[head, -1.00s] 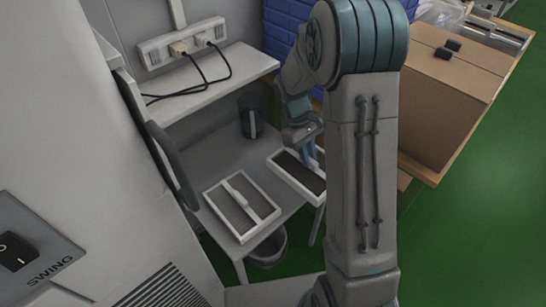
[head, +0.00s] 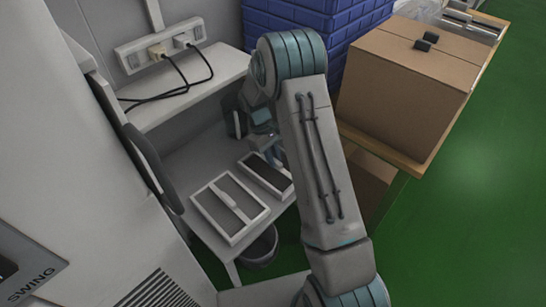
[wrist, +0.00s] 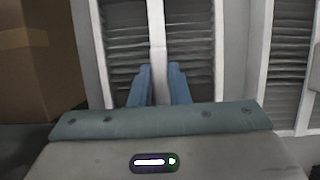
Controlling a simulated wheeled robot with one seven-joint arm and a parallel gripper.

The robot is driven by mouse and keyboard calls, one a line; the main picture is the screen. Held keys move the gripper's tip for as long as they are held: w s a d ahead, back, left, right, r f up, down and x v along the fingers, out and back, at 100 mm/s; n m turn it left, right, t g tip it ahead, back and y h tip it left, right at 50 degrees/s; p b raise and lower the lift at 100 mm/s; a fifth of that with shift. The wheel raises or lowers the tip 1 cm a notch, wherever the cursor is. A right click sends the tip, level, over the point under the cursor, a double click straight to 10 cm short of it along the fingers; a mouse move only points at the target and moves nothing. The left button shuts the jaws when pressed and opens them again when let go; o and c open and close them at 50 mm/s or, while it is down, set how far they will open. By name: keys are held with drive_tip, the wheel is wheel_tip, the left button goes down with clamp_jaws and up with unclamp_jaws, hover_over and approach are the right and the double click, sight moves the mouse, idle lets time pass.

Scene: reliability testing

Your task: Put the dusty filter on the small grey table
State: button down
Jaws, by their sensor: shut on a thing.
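My gripper (head: 272,158) is shut on the middle bar of a white-framed filter with dark slats (head: 262,176). In the wrist view my blue fingers (wrist: 160,85) sit either side of that white bar. The held filter lies flat at or just above the small grey table (head: 200,160), near its right side; I cannot tell if it touches. A second white-framed filter (head: 229,206), with paler grey slats, lies on the table to its left. It also shows at the right of the wrist view (wrist: 288,70). My arm hides part of the held filter's right end.
A white shelf (head: 195,88) with a power strip (head: 160,45) is above. A bin (head: 260,247) is under the table. Blue crates (head: 300,25) and a cardboard box (head: 405,95) stand at the right.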

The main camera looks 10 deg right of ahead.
drive_tip(key=shift+f, duration=0.1)
drive_tip(key=c, duration=1.4)
unclamp_jaws()
